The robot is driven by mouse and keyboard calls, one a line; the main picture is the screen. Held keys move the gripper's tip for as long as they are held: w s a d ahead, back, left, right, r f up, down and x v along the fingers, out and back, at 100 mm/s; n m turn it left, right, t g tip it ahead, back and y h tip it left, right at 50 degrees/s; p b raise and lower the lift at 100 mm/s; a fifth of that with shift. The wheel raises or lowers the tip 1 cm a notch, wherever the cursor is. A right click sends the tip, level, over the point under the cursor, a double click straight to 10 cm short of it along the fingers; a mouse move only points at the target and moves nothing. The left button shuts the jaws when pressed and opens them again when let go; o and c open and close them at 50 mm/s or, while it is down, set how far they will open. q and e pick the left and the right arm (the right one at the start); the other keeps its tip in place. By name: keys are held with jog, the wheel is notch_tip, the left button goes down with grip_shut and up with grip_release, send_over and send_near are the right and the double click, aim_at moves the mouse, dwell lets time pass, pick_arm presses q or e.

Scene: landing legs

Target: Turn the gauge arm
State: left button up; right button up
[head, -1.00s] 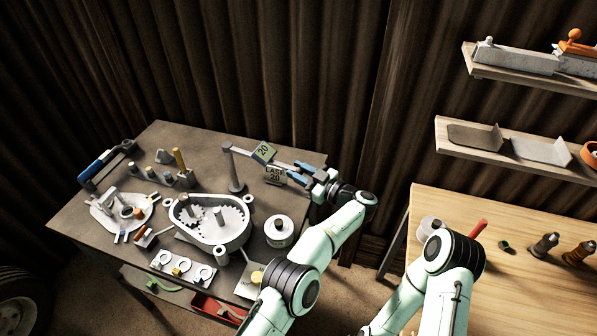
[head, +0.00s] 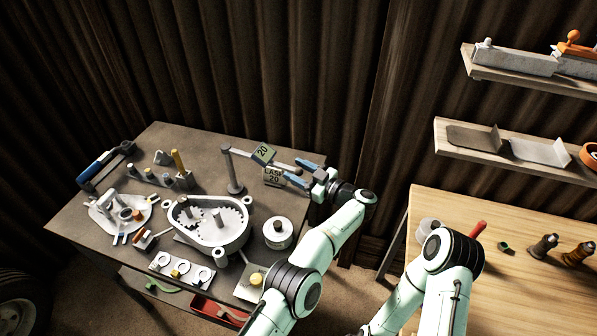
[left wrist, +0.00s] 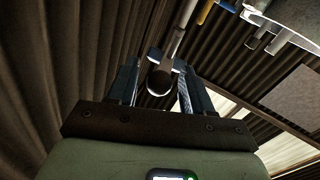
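The gauge arm (head: 283,165) is a pale horizontal bar on a dark upright post (head: 234,172) at the back right of the grey table. A green-grey tag marked 20 (head: 263,153) sits on it, and a plate reading LASH 20 (head: 273,176) hangs below. My left gripper (head: 298,172) is at the bar's right end, its blue fingers apart on either side. In the left wrist view, the bar's round end (left wrist: 160,80) lies between the spread fingers, with gaps beside it. My right gripper is out of view; only a bent pale arm shows.
A grey gear housing (head: 213,222), a white round canister (head: 278,232) and a plate with rings (head: 182,268) stand on the table near my left arm. A wooden bench (head: 500,215) is at right, with shelves above. The table's right edge is under my left forearm.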

pick_arm(q)
jog(key=shift+s, duration=0.1)
jog(key=v, duration=1.2)
